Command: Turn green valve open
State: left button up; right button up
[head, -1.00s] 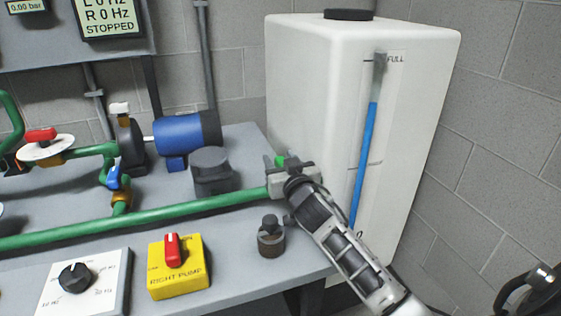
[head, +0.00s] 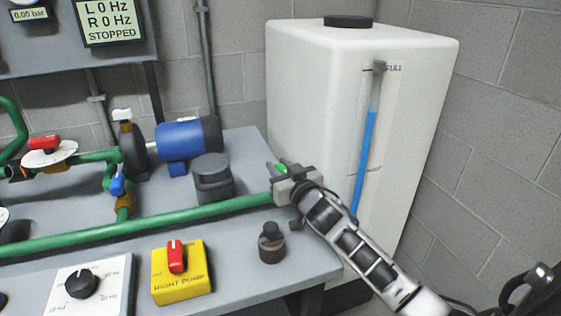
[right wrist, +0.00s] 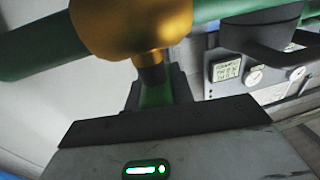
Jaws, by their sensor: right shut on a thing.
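The green valve's handle (head: 280,168) shows as a small green piece between my right gripper's fingers, at the right end of the green pipe (head: 190,214). My right gripper (head: 279,171) is shut on this handle, and the gripper hides most of the valve. In the right wrist view, the green handle (right wrist: 156,95) stands between the dark fingers. It joins a dark stem under the brass valve body (right wrist: 135,28).
A white tank (head: 315,100) with a blue level strip stands right behind the gripper. A dark capped fitting (head: 271,246), a yellow right pump switch box (head: 181,275) and a white dial panel (head: 95,285) sit along the front. A blue motor (head: 188,140) is behind the pipe.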

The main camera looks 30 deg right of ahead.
jog(key=n+y+p, duration=0.2)
jog(key=n+y, duration=0.1)
jog(key=y, duration=0.2)
jog(key=shift+a+r, duration=0.1)
jog(key=shift+r, duration=0.05)
jog(key=n+y, duration=0.1)
jog(key=n+g+y, duration=0.1)
jog(key=y, duration=0.1)
jog(key=n+g+y, duration=0.1)
jog(key=shift+a+y, duration=0.25)
jog(key=shift+y, duration=0.15)
jog(key=shift+s+a+n+g+y+b, duration=0.15)
jog(key=shift+n+g+y+b, duration=0.2)
jog(key=shift+n+y, duration=0.35)
jog(key=o, duration=1)
jog(key=p+v, duration=0.1)
jog(key=v, duration=1.5)
jog(key=shift+p, duration=0.4)
